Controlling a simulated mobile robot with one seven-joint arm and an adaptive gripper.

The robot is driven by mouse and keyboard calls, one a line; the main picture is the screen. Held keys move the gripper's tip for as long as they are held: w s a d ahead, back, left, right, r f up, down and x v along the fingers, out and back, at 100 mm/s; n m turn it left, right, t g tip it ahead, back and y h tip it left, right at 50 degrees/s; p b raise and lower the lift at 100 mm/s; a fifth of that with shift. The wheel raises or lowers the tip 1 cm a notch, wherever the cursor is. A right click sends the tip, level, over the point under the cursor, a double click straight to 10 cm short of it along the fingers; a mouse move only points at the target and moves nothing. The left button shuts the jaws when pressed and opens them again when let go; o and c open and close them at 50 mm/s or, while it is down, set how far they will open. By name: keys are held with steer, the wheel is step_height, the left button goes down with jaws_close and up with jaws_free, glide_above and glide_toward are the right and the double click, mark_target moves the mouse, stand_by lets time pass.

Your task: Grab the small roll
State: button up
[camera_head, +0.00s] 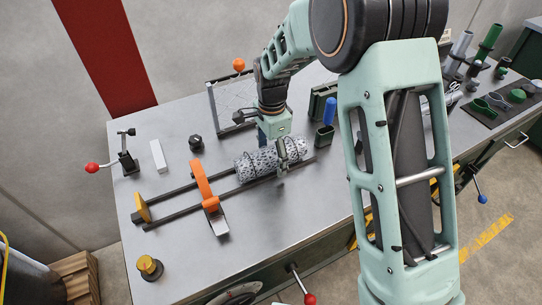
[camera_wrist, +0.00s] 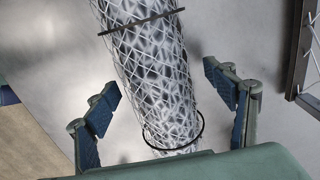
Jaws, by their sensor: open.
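The small roll (camera_head: 256,161) is a cylinder of silvery wire mesh lying on dark rails on the metal table. In the wrist view the roll (camera_wrist: 155,75) runs from the top down between the fingers, with dark bands around it. My gripper (camera_head: 277,160) is at the right part of the roll, from above. In the wrist view my gripper (camera_wrist: 165,95) is open, with one blue-padded finger on each side of the roll and visible gaps to it. The roll's lower end is partly hidden by the gripper body in the wrist view.
An orange bar (camera_head: 203,184) crosses the rails left of the roll. A framed wire panel (camera_head: 233,98) stands behind it. A dark green holder (camera_head: 324,138) with a blue handle (camera_head: 329,110) stands to the right. A red-knobbed clamp (camera_head: 126,160) is at the left.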

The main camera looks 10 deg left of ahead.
steer(key=shift+f, duration=0.15)
steer(key=c, duration=1.5)
steer(key=shift+c, duration=1)
